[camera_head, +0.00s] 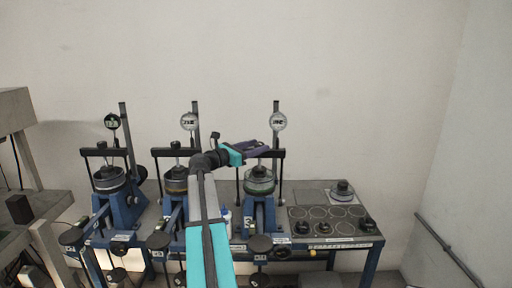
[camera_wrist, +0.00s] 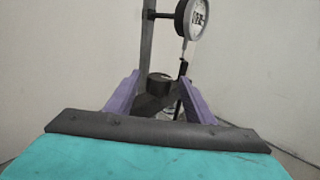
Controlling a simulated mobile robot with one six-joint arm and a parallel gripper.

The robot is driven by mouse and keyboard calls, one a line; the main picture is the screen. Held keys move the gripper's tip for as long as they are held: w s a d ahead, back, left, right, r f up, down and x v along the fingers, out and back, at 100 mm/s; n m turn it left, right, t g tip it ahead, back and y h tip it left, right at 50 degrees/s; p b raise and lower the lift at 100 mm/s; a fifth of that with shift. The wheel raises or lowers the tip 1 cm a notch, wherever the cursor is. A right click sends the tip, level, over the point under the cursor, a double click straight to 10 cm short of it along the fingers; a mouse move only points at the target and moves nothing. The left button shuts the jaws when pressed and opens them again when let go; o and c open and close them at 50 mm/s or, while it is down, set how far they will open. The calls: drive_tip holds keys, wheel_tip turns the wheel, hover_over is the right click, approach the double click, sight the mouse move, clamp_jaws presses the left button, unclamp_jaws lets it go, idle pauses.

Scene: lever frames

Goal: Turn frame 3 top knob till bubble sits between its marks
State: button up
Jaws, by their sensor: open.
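The rightmost lever frame (camera_head: 260,212), a blue stand that I take for frame 3, carries a round cell and a dark crossbar. My gripper (camera_head: 262,148) is at its top, the purple fingers level with the crossbar. In the wrist view my gripper (camera_wrist: 162,82) is open, with one finger on each side. A black top knob (camera_wrist: 159,80) shows between the fingers, with a dark bar by it. I cannot tell whether the fingers touch it. The bubble and its marks cannot be made out in either view.
A dial gauge (camera_head: 278,121) on an upright post stands just above my gripper; it also shows close by in the wrist view (camera_wrist: 194,18). Two similar frames (camera_head: 178,210) stand to the left. A tray with dark weights (camera_head: 333,222) lies at right.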

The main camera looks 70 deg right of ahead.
drive_tip(key=c, duration=1.1)
drive_tip(key=shift+o, duration=0.2)
drive_tip(key=shift+w+d+m+g+y, duration=0.15)
drive_tip(key=shift+m+g+y, duration=0.4)
drive_tip(key=shift+g, duration=0.25)
drive_tip(key=shift+w+m+g+y, duration=0.1)
drive_tip(key=shift+m+g+y, duration=0.35)
drive_tip(key=shift+m+g, duration=0.2)
drive_tip(key=shift+d+m+g+y+p, duration=0.1)
drive_tip(key=shift+m+g+y+p, duration=0.25)
drive_tip(key=shift+g+y, duration=0.1)
drive_tip(key=shift+m+g+y, duration=0.8)
drive_tip(key=shift+m+y, duration=0.05)
drive_tip(key=shift+y, duration=0.1)
